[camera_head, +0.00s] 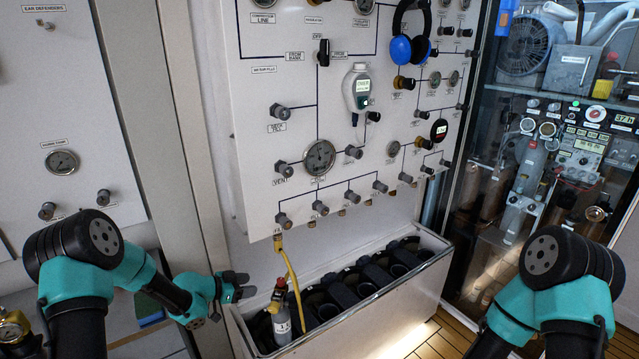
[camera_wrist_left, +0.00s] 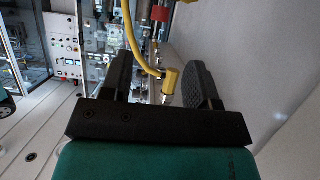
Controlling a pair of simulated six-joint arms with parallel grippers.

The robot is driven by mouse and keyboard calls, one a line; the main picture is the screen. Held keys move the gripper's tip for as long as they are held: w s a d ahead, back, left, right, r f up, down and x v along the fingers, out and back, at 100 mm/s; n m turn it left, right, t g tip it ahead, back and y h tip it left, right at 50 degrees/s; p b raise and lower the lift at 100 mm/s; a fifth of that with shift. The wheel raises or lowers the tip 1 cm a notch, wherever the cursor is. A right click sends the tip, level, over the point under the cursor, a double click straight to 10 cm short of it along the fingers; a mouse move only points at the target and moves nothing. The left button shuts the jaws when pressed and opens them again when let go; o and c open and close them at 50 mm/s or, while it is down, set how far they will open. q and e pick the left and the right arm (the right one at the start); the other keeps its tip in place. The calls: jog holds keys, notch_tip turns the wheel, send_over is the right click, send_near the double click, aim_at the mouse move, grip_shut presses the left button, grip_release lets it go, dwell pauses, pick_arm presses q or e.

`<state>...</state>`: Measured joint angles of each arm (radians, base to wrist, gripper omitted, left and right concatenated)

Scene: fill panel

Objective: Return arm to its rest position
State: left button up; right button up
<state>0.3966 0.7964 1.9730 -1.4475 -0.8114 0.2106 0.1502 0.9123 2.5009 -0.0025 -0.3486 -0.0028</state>
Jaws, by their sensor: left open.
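My left gripper (camera_head: 248,285) is open, low in front of the fill panel, just left of a small grey cylinder (camera_head: 281,325). A yellow hose (camera_head: 291,275) runs from a lower panel fitting down to the cylinder. In the left wrist view my left gripper (camera_wrist_left: 155,68) shows two black fingers spread apart. The yellow hose (camera_wrist_left: 135,45) and its brass end (camera_wrist_left: 170,82) appear in the gap between them; I cannot tell how deep they lie. Nothing is held. My right arm (camera_head: 550,280) is at the right of the head view, with its gripper out of frame.
The white panel (camera_head: 255,175) with gauges and knobs stands ahead. Below it, a long bin (camera_head: 440,262) has several dark slots and holds the cylinder. Blue headphones (camera_head: 411,48) and a handheld meter (camera_head: 357,88) hang on the panel. A glass cabinet (camera_head: 480,120) stands at right.

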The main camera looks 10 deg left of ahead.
pick_arm(q)
jog(key=s+d+f+n+g+y, duration=0.2)
jog(key=s+d+f+n+y, duration=0.25)
jog(key=s+f+n, duration=0.6)
jog(key=s+d+f+g+y, duration=0.1)
jog(key=s+d+f+g, duration=0.1)
jog(key=s, duration=0.9)
jog(key=s+d+f+n+g+y, duration=0.1)
jog(key=s+f+g, duration=0.2)
jog(key=s, duration=0.7)
jog(key=shift+s+d+g, duration=0.3)
jog(key=shift+s+d, duration=0.05)
jog(key=shift+d, duration=0.05)
